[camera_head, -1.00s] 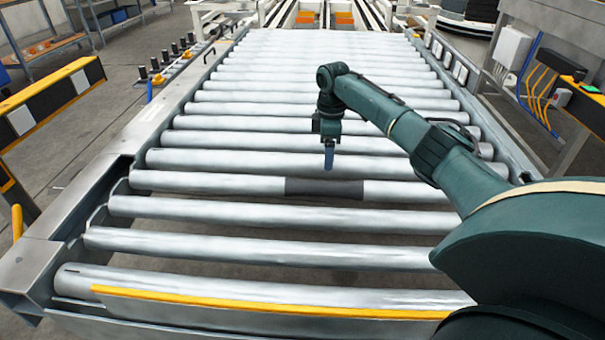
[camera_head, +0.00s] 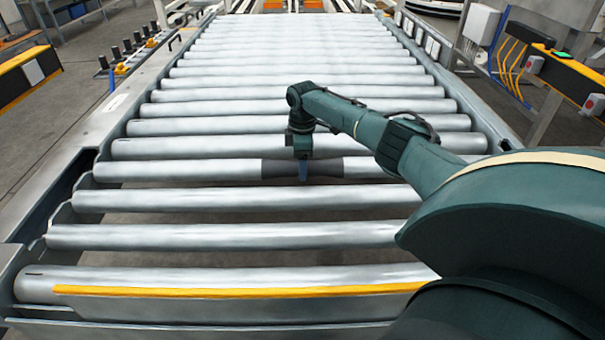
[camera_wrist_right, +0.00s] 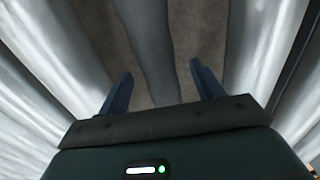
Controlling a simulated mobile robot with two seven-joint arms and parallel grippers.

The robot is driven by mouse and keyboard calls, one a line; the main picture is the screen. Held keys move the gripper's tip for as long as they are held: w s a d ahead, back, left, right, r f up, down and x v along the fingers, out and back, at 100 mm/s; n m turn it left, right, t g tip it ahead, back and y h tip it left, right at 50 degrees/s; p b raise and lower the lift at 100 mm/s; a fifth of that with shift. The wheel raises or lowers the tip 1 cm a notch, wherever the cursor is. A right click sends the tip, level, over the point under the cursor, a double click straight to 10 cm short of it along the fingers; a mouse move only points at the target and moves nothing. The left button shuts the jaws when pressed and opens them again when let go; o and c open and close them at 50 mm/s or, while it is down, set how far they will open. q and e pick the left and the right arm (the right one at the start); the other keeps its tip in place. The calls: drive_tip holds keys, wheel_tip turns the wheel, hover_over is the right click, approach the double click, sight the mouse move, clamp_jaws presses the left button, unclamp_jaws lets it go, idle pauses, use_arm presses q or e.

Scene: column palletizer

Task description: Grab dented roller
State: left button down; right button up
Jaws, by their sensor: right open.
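The roller with a dark grey middle band (camera_head: 328,168) lies across the conveyor in the head view, among plain silver rollers. In the right wrist view the dark band (camera_wrist_right: 152,40) runs between the two fingers, and its side edges look uneven. My right gripper (camera_head: 303,172) points down at the band in the head view and covers part of it. In the right wrist view my right gripper (camera_wrist_right: 163,84) is open, one blue finger on each side of the band, with gaps visible. Whether the fingertips are below the roller's top is hard to tell. My left gripper is out of view.
Silver rollers (camera_head: 240,200) lie in front of and behind the banded one, with narrow dark gaps. A yellow-striped bar (camera_head: 240,290) crosses the near end. Metal side rails (camera_head: 95,130) border the conveyor. A control post with a red button (camera_head: 594,104) stands at the right.

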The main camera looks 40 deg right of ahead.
drive_tip(key=shift+f, duration=0.7)
drive_tip(key=shift+c, duration=0.5)
clamp_jaws()
